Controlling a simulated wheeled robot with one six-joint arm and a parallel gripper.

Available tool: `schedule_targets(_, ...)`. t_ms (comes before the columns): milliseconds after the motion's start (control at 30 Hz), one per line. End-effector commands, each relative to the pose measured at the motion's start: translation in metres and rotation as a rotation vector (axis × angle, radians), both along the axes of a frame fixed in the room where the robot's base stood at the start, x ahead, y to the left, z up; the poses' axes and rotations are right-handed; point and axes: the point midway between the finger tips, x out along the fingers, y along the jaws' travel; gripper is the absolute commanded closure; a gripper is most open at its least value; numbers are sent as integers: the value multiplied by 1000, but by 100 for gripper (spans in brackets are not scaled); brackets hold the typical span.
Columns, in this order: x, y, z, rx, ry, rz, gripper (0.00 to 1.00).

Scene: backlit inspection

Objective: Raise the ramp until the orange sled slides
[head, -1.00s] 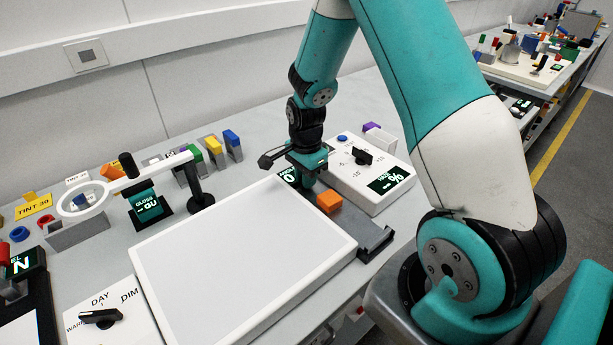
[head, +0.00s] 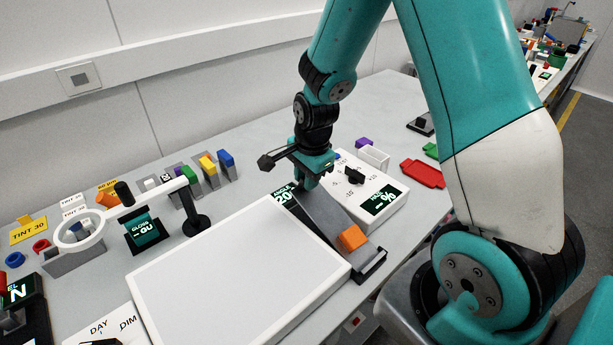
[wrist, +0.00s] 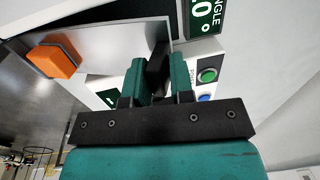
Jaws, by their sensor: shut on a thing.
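The ramp (head: 318,215) is a grey plank, tilted with its far end raised and its near right end low. The orange sled (head: 351,238) sits on the ramp near the low end. My gripper (head: 307,184) is at the raised far end. In the wrist view, my gripper (wrist: 159,80) is shut on a dark part at the end of the ramp (wrist: 112,38). The sled (wrist: 53,55) shows there at upper left, apart from my fingers. The angle display (head: 284,195) reads 20; its wrist view (wrist: 207,12) is cut off.
A white light panel (head: 235,275) lies left of the ramp. A white control box (head: 372,200) with a black knob and display stands close on the right. A white ring stand (head: 125,210) is at left. A red plate (head: 422,174) lies at right.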

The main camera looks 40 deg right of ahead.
Motion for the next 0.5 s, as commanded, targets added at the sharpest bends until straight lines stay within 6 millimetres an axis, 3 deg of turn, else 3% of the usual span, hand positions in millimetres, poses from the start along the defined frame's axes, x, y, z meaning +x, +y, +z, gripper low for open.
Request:
schedule_targets(100, -4, -1, -3, 0, 15, -2, 100)
schedule_targets(133, -4, -1, -3, -1, 16, -2, 71)
schedule_targets(200, -4, -1, -3, 0, 15, -2, 60)
schedule_targets(500, -2, 0, 0, 0, 7, 0, 60)
